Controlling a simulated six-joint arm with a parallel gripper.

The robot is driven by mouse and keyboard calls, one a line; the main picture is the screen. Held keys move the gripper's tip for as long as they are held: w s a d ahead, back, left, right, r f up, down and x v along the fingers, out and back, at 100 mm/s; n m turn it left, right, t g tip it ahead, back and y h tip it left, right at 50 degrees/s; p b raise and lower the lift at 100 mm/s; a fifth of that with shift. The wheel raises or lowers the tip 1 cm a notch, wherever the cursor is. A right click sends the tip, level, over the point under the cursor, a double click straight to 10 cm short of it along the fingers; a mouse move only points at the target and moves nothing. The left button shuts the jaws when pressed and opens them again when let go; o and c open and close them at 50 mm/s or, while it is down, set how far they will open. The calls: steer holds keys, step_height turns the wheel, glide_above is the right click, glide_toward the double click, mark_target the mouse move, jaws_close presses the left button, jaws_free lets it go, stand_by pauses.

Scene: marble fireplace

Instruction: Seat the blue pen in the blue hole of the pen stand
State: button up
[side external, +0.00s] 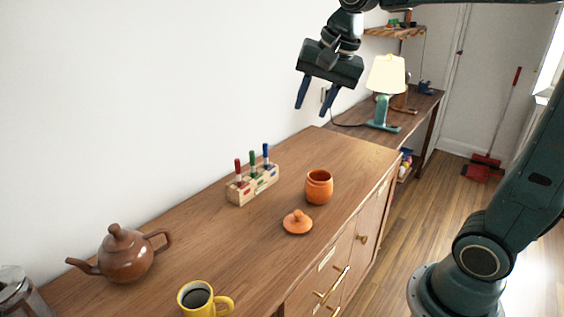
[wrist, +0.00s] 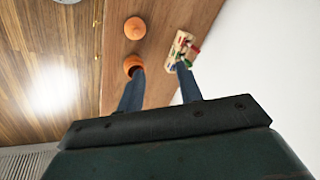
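The light wooden pen stand (side external: 240,197) sits on the brown cabinet top near the white wall. Three pens stand upright in it: red (side external: 238,168) at the left, green (side external: 253,160) in the middle, blue (side external: 266,152) at the right. How deep the blue pen sits is too small to tell. My gripper (side external: 311,110) is open and empty, high above the cabinet, up and to the right of the stand. In the wrist view the stand (wrist: 174,50) shows beyond my right fingertip, which partly covers that area; the blue pen cannot be made out there.
An orange pot (side external: 319,188) and its lid (side external: 298,223) are right of the stand. A brown teapot (side external: 127,256) and a yellow mug (side external: 197,300) stand further left and in front. A lamp (side external: 386,78) stands on the desk behind. The cabinet top between teapot and stand is clear.

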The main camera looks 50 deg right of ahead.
steer(key=s+a+f+n, duration=0.1)
steer(key=s+f+n, duration=0.2)
steer(key=s+n, duration=0.2)
steer(key=s+a+f+n+t, duration=0.1)
steer(key=s+f+n, duration=0.2)
steer(key=s, duration=0.9)
steer(key=n, duration=0.3)
steer(key=shift+s+a+f+n, duration=0.2)
steer(key=shift+a+n, duration=0.1)
steer(key=shift+a, duration=0.1)
